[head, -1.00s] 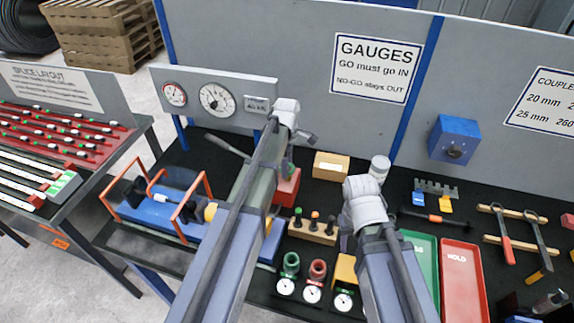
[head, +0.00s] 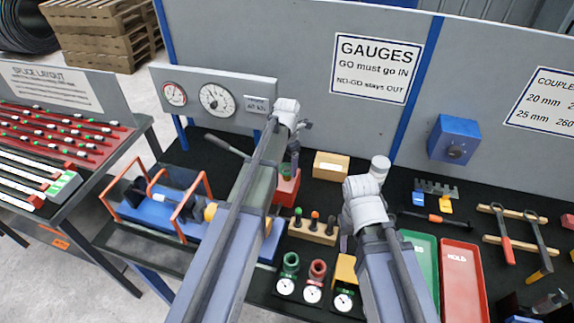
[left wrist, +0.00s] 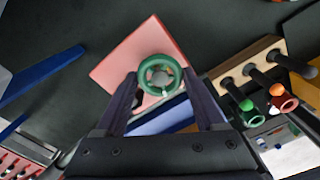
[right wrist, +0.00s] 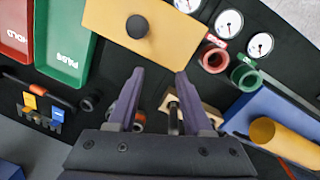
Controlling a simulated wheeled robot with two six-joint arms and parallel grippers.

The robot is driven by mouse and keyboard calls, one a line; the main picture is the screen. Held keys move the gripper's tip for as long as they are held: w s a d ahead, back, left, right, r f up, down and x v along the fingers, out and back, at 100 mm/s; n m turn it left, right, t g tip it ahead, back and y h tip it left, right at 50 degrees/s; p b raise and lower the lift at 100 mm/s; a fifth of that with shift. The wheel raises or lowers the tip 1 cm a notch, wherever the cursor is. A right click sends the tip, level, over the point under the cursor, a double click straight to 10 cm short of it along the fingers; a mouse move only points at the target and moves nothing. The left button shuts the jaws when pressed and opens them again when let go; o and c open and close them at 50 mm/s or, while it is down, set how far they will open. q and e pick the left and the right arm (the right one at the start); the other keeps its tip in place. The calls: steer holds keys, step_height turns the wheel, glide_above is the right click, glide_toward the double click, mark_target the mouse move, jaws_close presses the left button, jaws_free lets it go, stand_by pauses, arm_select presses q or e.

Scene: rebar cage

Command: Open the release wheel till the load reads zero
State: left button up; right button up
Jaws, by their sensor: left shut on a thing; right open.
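The green release wheel (left wrist: 160,75) sits on a red block (left wrist: 125,55) in the left wrist view. My left gripper (left wrist: 160,88) has its fingers on either side of the wheel and is shut on it. In the head view my left wrist hides most of the wheel, and the red block (head: 287,188) shows below. Behind it a grey panel carries a large white dial (head: 215,98), a small red-marked gauge (head: 174,93) and a load plate (head: 257,104), whose figures are too small to read surely. My right gripper (right wrist: 159,85) is open and empty above the bench.
A blue press with an orange guard (head: 165,205) stands left of my left arm. A wooden block with several plugs (head: 312,230), small gauges (head: 312,290), a green tray (head: 422,260) and a red tray (head: 462,280) crowd the bench near my right arm.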

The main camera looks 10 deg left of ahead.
mark_target(287, 168)
arm_select(q)
steer(key=shift+n, duration=2)
steer(key=o, duration=1.4)
steer(key=shift+c, duration=0.2)
steer(key=shift+r, duration=0.15)
step_height(287, 168, up, 8)
steer(key=p, duration=0.8)
steer(key=shift+f, duration=0.2)
steer(key=shift+f, duration=0.1)
